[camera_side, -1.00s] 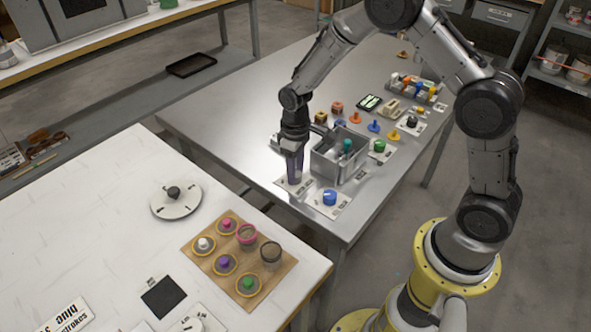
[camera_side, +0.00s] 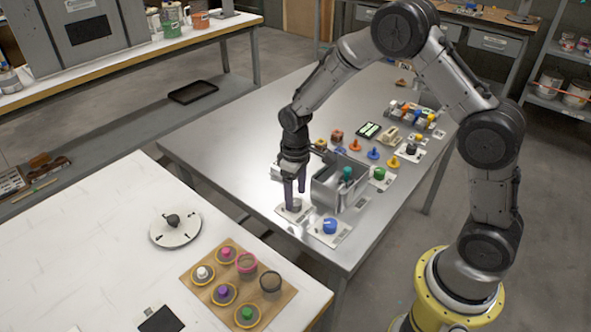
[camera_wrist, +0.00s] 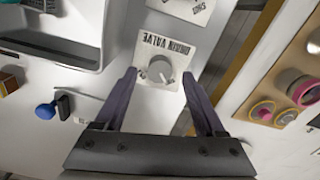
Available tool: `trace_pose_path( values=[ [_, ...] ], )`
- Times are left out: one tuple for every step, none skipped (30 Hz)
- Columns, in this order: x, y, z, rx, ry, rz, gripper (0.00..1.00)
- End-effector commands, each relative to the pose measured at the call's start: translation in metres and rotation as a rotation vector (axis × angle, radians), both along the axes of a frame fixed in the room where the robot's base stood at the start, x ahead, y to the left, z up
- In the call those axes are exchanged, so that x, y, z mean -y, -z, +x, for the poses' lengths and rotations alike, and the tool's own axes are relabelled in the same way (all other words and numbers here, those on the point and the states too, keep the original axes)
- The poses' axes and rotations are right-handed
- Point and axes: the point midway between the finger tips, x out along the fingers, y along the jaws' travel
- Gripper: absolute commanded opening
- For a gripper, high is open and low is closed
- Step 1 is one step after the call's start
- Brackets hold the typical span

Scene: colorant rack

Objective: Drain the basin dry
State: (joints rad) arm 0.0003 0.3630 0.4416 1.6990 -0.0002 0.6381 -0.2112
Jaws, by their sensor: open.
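The basin (camera_side: 325,190) is a grey metal box on the steel table, with a teal-topped thing (camera_side: 347,174) at its right side. In the wrist view the basin's rim (camera_wrist: 82,60) shows at upper left. A grey knob (camera_wrist: 160,70) sits on a white plate labelled "DRAIN VALVE" (camera_wrist: 182,42); in the side view this knob (camera_side: 296,204) is just left of the basin. My gripper (camera_side: 297,200) points down over the knob, its fingers open. In the wrist view the fingers of my gripper (camera_wrist: 160,82) are spread to either side of the knob. I cannot tell whether they touch it.
A blue knob (camera_side: 330,226) on a white plate stands close in front of the basin. A green knob (camera_side: 379,173) and several small coloured pieces lie behind it. The white bench (camera_side: 90,230) carries a wooden board (camera_side: 205,265) with coloured pots. The left part of the steel table is clear.

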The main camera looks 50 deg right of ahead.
Motion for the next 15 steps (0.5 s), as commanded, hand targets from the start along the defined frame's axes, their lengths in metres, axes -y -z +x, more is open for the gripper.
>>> trace_pose_path(
  values=[
    [0.0,-0.011,0.001,0.006,0.0,0.0,0.72],
    [0.0,-0.018,0.001,0.005,0.0,0.0,0.72],
    [0.0,-0.027,0.001,0.007,0.0,0.0,0.72],
    [0.0,-0.034,0.001,0.007,0.0,0.0,0.72],
    [0.0,-0.04,0.001,0.007,0.0,0.0,0.72],
    [0.0,-0.049,0.001,0.007,0.0,0.0,0.72],
    [0.0,-0.056,0.001,0.006,0.0,0.0,0.72],
    [0.0,-0.062,0.001,0.006,0.0,0.0,0.72],
    [0.0,-0.071,0.001,0.007,0.0,0.0,0.72],
    [0.0,-0.077,0.001,0.006,0.0,0.0,0.72],
    [0.0,-0.082,0.001,0.006,-0.001,0.0,0.72],
    [0.0,-0.089,0.001,0.006,-0.001,0.0,0.72],
    [0.0,-0.094,0.001,0.006,-0.001,0.0,0.72],
    [0.0,-0.098,0.001,0.004,-0.001,0.0,0.72],
    [0.0,-0.103,0.001,0.004,-0.001,0.0,0.72]
  ],
)
